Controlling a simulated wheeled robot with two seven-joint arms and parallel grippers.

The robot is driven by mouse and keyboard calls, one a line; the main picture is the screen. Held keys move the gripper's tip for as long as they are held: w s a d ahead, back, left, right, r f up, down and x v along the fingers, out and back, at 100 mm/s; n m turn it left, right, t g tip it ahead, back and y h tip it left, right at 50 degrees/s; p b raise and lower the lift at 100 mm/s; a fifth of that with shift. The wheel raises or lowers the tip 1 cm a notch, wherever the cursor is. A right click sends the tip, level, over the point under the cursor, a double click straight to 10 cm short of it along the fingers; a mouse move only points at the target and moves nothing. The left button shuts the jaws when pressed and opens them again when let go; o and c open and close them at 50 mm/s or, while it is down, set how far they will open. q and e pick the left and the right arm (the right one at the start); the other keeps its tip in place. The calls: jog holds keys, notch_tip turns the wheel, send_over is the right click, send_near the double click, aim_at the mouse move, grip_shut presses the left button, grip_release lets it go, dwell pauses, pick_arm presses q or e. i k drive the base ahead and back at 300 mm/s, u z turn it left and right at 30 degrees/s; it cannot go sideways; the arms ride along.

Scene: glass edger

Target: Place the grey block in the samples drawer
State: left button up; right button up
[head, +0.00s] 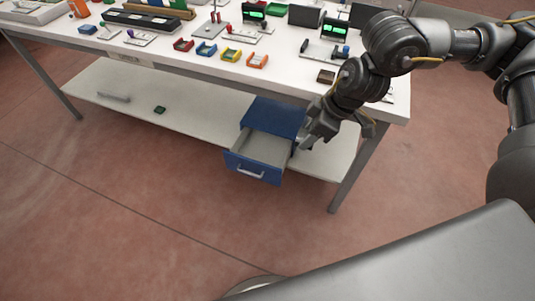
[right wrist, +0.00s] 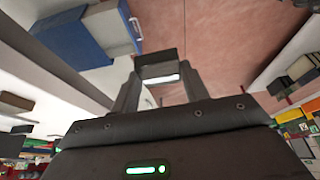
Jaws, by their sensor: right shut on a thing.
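The samples drawer (head: 260,148) is pulled out of a blue cabinet (head: 275,115) on the lower shelf. Its light grey inside looks empty. My right gripper (head: 304,141) is just right of the cabinet and drawer, below table height. In the right wrist view my right gripper (right wrist: 158,80) is shut on the grey block (right wrist: 159,58), which is dark with a bright lower face. The blue cabinet (right wrist: 68,40) and open drawer (right wrist: 103,28) are up and left of the block there, apart from it. My left gripper is not in view.
The white table (head: 190,52) stands above the lower shelf (head: 190,108). Coloured bins and devices cover the tabletop. A small green item (head: 160,110) lies on the shelf. A table leg (head: 352,168) stands right of the cabinet. The floor before the drawer is clear.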

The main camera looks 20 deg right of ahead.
aim_at(256, 157)
jog(key=k, duration=1.25)
jog(key=u, duration=0.7)
jog(key=i, duration=1.6)
jog(key=z, duration=0.7)
